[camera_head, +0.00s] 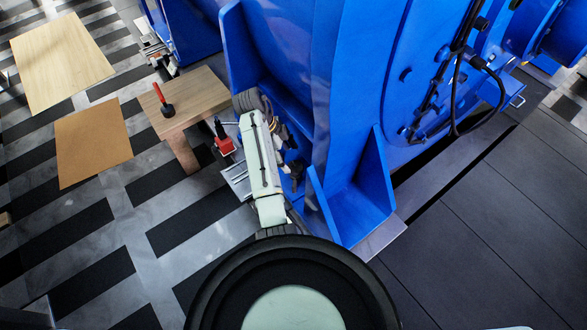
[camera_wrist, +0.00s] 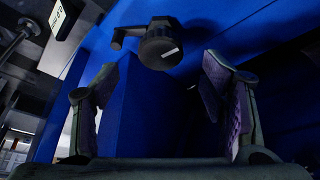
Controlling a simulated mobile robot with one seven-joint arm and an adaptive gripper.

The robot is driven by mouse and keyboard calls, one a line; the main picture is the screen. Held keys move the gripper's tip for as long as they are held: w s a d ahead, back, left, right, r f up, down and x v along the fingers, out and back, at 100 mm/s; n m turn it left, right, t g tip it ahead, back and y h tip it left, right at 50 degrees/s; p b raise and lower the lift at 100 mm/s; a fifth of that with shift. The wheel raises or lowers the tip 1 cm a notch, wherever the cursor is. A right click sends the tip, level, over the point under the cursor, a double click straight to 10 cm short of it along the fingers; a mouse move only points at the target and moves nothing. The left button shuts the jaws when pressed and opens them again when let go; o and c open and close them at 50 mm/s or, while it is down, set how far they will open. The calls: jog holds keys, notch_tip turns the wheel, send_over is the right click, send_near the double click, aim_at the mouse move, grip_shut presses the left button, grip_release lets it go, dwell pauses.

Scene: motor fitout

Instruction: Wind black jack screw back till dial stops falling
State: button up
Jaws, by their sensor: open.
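In the wrist view, a black round knob (camera_wrist: 161,47) with a white mark on its face, apparently the jack screw's head, stands before a blue surface. A dark bent arm extends left from it. My gripper (camera_wrist: 155,78) is open, its purple-padded fingers apart and empty. The knob shows beyond the fingertips, above the middle of the gap, and neither finger visibly touches it. A pale readout (camera_wrist: 62,20), apparently the dial, is cut off at the upper left; its figures are too small to read surely. In the head view, my arm hides the knob and most of my gripper.
The large blue motor housing (camera_head: 345,90) and its ribbed foot (camera_head: 350,200) crowd the right of my arm. The striped floor further left is mostly open.

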aim_at(294, 166)
jog(key=x, duration=0.2)
jog(key=shift+f+b, duration=0.3)
jog(key=shift+b, duration=0.1)
jog(key=shift+p+x, duration=0.35)
jog(key=shift+x, duration=0.9)
jog(key=shift+c, duration=0.6)
jog(key=c, duration=1)
